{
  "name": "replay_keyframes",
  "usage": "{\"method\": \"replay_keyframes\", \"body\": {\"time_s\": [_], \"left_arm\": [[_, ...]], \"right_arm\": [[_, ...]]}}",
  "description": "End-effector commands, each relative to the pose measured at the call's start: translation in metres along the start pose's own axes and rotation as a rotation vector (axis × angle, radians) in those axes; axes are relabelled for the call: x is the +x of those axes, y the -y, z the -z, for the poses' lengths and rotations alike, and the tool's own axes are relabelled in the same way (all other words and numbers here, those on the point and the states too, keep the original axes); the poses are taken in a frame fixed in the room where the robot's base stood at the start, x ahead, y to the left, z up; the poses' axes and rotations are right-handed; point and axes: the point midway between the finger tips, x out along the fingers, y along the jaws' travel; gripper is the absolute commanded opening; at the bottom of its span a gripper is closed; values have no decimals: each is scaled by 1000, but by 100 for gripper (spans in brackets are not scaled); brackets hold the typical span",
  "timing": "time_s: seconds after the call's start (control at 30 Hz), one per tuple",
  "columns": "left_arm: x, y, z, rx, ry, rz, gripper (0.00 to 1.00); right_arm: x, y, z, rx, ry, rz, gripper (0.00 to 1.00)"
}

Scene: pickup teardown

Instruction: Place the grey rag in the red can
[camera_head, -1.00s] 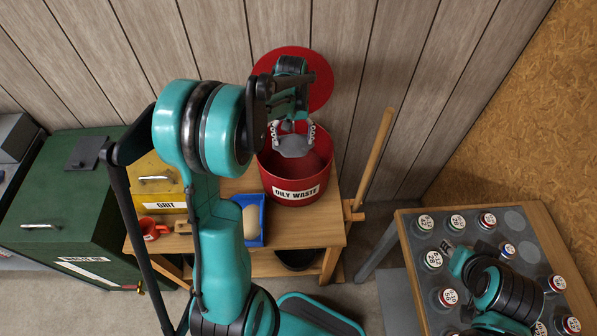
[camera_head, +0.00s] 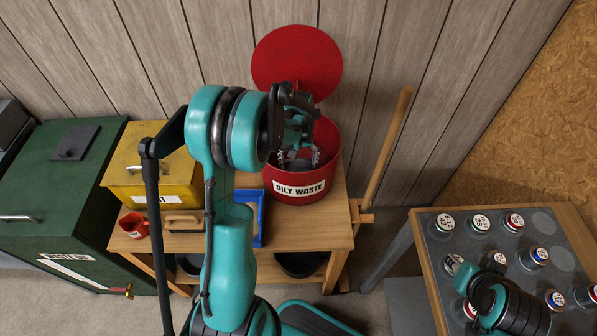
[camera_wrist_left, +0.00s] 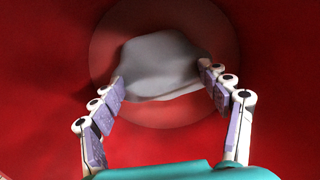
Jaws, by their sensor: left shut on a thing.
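The red can (camera_head: 318,185), labelled OILY WASTE, stands open on the wooden bench with its round red lid (camera_head: 297,62) raised behind it. My left gripper (camera_head: 298,158) reaches down inside the can's mouth. In the left wrist view, its fingers (camera_wrist_left: 162,85) are shut on the grey rag (camera_wrist_left: 160,60), which hangs between the fingertips. The red inside of the can surrounds rag and fingers. I cannot tell whether the rag touches the bottom. My right gripper (camera_head: 462,270) is low over the table at the right, its jaws unclear.
A wooden handle (camera_head: 388,145) leans right of the can. Several lidded jars (camera_head: 480,223) stand on the right-hand table (camera_head: 580,240).

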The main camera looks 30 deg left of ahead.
Motion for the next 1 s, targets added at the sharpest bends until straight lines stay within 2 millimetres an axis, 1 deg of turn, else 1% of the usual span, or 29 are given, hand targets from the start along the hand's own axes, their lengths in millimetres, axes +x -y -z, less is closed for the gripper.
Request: {"method": "replay_keyframes", "body": {"time_s": [0.13,0.23,0.3,0.53,0.7,0.73,0.77,0.8,1.0], "left_arm": [[16,0,0,0,0,0,49],[33,0,0,0,0,0,49],[39,0,0,0,0,0,49],[38,0,0,0,0,0,49],[43,0,0,0,0,0,49],[42,0,0,0,0,0,84],[42,0,0,0,0,0,92],[42,0,0,0,0,0,97],[41,0,0,0,0,0,97]], "right_arm": [[6,0,-4,0,0,0,32],[11,0,-8,0,0,0,32],[13,0,-9,0,0,0,32],[11,0,-8,0,0,0,32],[16,0,-11,0,0,0,32],[15,0,-10,0,0,0,32],[14,0,-10,0,0,0,32],[14,0,-10,0,0,0,32],[14,0,-10,0,0,0,32]]}}
